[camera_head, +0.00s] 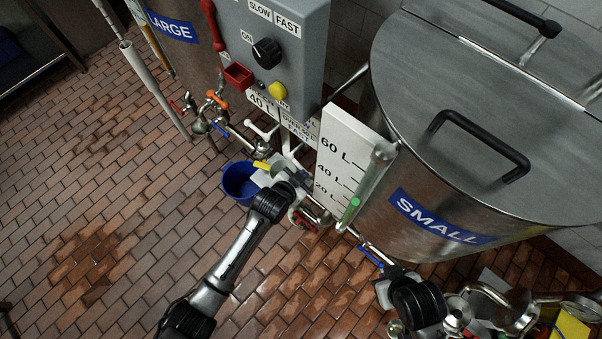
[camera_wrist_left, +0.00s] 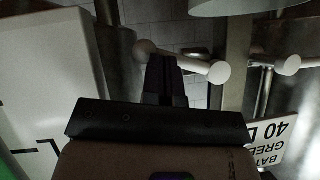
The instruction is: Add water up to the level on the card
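A white card reading 40 L (camera_head: 262,101) hangs under the grey control box; the left wrist view shows it upside down (camera_wrist_left: 277,132), with the word GREEN. A white gauge board (camera_head: 345,150) marked 60, 40 and 20 L stands against the tank labelled SMALL (camera_head: 440,218). Its clear tube shows green (camera_head: 350,210) low down, near the 20 L mark. My left gripper (camera_head: 297,178) is among the pipes left of the board. In its wrist view the fingers (camera_wrist_left: 166,78) are together, tips at a white T-handle (camera_wrist_left: 195,63); contact is unclear. My right gripper (camera_head: 383,270) is by a blue handle, its fingers unclear.
The grey control box (camera_head: 272,50) has a black knob (camera_head: 266,52) and a yellow button (camera_head: 278,90). A blue bucket (camera_head: 240,183) stands on the brick floor. The LARGE tank (camera_head: 185,60) is behind left. Pipes and valves crowd the lower right. Open floor lies left.

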